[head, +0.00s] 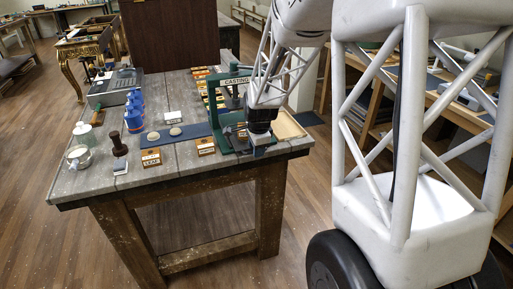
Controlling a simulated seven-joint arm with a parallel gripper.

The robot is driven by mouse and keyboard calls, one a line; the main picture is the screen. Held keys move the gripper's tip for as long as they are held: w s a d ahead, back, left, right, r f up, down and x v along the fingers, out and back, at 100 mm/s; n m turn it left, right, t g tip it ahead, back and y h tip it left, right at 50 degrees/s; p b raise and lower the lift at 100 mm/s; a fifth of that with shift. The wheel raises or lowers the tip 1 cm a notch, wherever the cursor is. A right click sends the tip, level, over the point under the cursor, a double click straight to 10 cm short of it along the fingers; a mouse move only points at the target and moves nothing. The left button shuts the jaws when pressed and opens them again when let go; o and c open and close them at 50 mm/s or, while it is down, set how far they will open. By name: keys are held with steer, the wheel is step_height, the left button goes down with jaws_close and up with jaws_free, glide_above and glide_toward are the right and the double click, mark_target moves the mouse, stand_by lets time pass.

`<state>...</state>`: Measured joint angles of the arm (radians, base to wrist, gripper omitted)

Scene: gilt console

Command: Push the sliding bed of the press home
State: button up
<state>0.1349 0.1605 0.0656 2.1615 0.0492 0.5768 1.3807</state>
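The press (216,100) is a green frame with a "CASTING" sign across its top, standing near the right end of the wooden table. Its green base and dark bed area (231,138) show low in the frame, partly hidden by my arm. I cannot tell how far out the bed sits. My gripper (260,150) points down at the press's front right, close to the base. Whether it touches the bed is unclear. Its fingers are too small and dark to show whether they are open or shut.
Left of the press are a blue mat (188,134) with two round pale pieces, small labelled blocks (151,158), a dark stamp (118,145), a glass jar (79,157) and several blue bottles (134,118). A shallow wooden tray (290,127) lies to the right. The table's front edge is close.

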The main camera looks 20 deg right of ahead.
mark_target(244, 123)
jaws_close()
steer(key=w, duration=1.4)
steer(key=shift+r, duration=0.15)
steer(key=shift+c, duration=1)
jaws_free()
steer(key=shift+w, duration=0.15)
steer(key=shift+o, duration=1.3)
